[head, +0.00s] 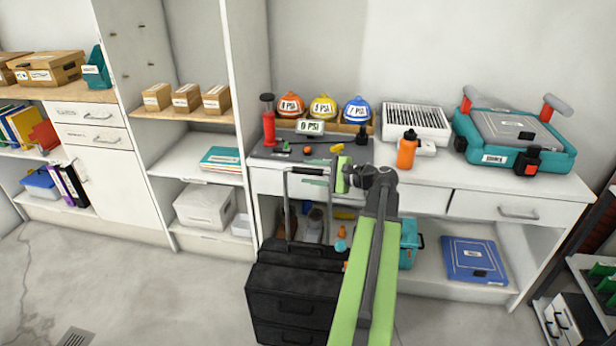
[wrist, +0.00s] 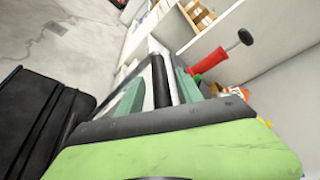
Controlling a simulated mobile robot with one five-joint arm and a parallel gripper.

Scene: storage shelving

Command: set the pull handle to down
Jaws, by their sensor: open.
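The pull handle (head: 286,195) stands extended upward from the black wheeled case (head: 293,290) on the floor, in front of the desk. Its thin side rods and crossbar show in the head view. My gripper (head: 309,171) is at the crossbar, its teal fingers partly hidden by my own wrist. In the wrist view my gripper (wrist: 158,88) is open, with the dark grip bar of the handle (wrist: 161,78) between its two fingers. I cannot tell whether the fingers touch the bar. The case also shows at the left of the wrist view (wrist: 42,125).
Shoes and other items lie below the desk. The floor left of the black case is clear.

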